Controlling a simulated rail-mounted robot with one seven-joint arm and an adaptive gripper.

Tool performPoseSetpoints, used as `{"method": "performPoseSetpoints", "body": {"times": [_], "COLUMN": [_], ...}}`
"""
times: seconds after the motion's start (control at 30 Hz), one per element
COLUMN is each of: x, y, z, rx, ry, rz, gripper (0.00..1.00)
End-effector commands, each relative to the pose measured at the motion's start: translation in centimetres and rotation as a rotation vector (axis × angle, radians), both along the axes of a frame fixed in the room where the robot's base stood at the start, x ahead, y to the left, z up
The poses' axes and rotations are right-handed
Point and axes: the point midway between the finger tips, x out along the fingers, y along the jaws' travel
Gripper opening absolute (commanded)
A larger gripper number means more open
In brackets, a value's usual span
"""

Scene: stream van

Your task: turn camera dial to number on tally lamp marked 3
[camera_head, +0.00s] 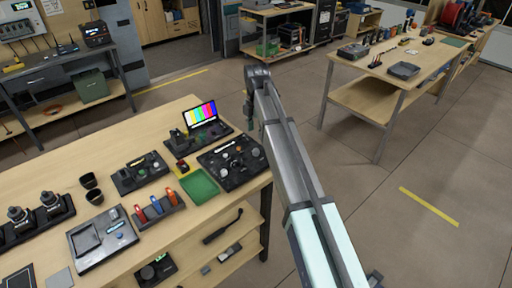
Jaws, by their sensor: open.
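A dark control panel (232,160) with several round knobs lies at the right end of the near wooden bench. I cannot tell which knob is the camera dial, and its numbers are too small to read. A smaller dark unit (141,172) with a lit display and buttons stands left of it. I cannot make out a tally lamp marked 3. My arm reaches up from the bottom right. My gripper (248,112) hangs small and dark at its far end, open, above and behind the panel in the picture. Its fingers are hard to make out, and it appears apart from the panel.
The near bench (185,218) also holds a colour-bar screen (200,113), a green mat (199,187), a rack with orange and blue handles (157,209), black cups and a grey tray device (102,239). Another bench (400,75) stands beyond open floor at right.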

Motion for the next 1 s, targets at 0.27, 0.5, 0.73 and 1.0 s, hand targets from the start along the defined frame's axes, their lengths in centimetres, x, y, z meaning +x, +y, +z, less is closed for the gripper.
{"method": "performPoseSetpoints", "body": {"times": [0.27, 0.5, 0.73, 1.0], "x": [-0.1, 0.0, 0.0, 0.0], "y": [0.0, 0.0, 0.0, 0.0], "z": [-5.2, -8.5, -9.7, -9.8], "rx": [-0.001, 0.0, 0.0, 0.0], "ry": [0.002, 0.001, 0.0, 0.0], "rz": [-0.001, -0.001, -0.001, -0.001], "gripper": [0.53, 0.53, 0.53, 0.49]}}
